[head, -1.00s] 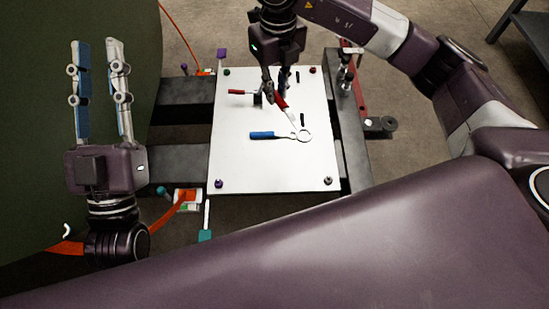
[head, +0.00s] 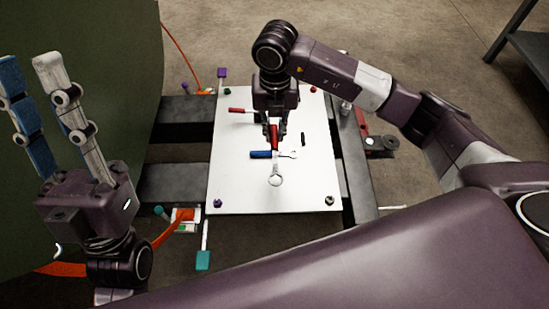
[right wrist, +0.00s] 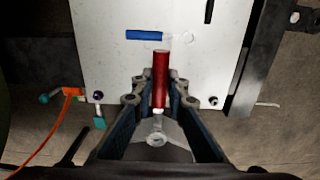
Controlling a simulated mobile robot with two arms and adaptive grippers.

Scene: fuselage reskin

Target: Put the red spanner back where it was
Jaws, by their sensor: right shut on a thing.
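The red spanner (head: 275,180) has a red handle and a pale shaft with a ring end. My right gripper (head: 274,138) is shut on its red handle, and the ring end points to the panel's near edge. In the right wrist view the red handle (right wrist: 160,78) shows between the fingertips (right wrist: 160,90). I cannot tell whether the spanner touches the panel. My left gripper (head: 30,65) is open and empty, left of the panel.
Another red-handled tool (head: 238,110) lies at the panel's far left, partly hidden by my right gripper. A short black piece (head: 303,139) lies right of the gripper. Small coloured knobs mark the panel corners. The panel's near part is clear.

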